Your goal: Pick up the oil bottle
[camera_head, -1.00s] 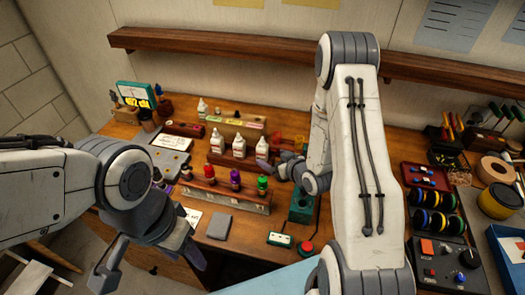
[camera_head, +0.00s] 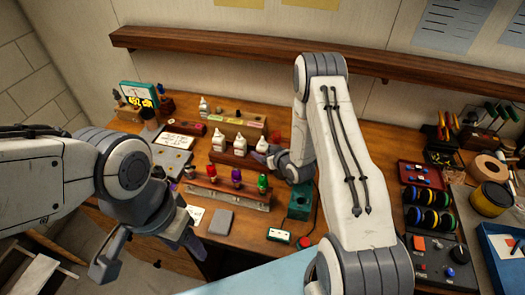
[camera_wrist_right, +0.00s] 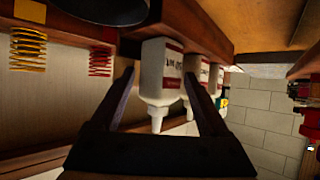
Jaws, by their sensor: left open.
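Several white dropper bottles stand in a row in a wooden rack at the middle of the bench. The rightmost bottle (camera_head: 262,145) is closest to my right gripper (camera_head: 262,158), which reaches it from the right. In the right wrist view, which appears upside down, a white bottle with a red-edged label (camera_wrist_right: 161,75) lies between the two dark fingers of my right gripper (camera_wrist_right: 160,75). The fingers are apart, with a small gap on the left side; contact is not clear. The label is unreadable. My left gripper (camera_head: 148,258) is open and empty at the bench's front left.
A rack with red, purple and green capped bottles (camera_head: 228,197) stands in front of the white bottles. A green box (camera_head: 300,202) sits below my right gripper. A wooden shelf (camera_head: 220,50) runs along the wall.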

